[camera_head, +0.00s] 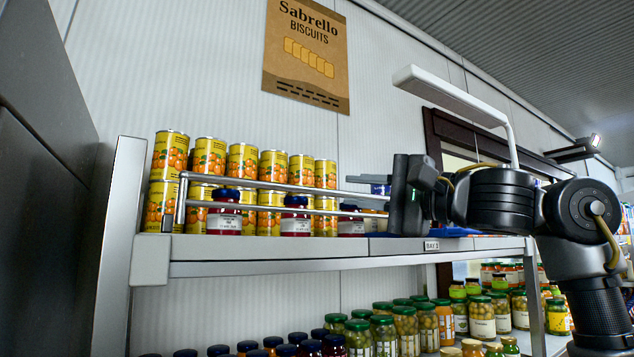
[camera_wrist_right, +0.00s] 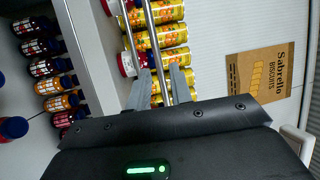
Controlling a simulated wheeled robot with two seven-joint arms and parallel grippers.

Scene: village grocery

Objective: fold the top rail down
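The top rail (camera_head: 265,184) is a two-bar metal guard along the front of the upper shelf. It stands upright in front of the cans and jars. It also shows in the right wrist view (camera_wrist_right: 151,22). My right gripper (camera_head: 347,196) is at the rail's right part, its fingers pointing left. In the wrist view my right gripper (camera_wrist_right: 160,70) has its fingers apart, with one rail bar running between them; contact cannot be made out. My left gripper is not in view.
Yellow cans (camera_head: 242,161) stand in stacks behind the rail, with dark-lidded red jars (camera_head: 224,215) close behind its bars. The shelf edge (camera_head: 270,253) runs just below. More jars (camera_head: 405,325) fill the lower shelf. A white lamp arm (camera_head: 450,95) hangs above my right arm.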

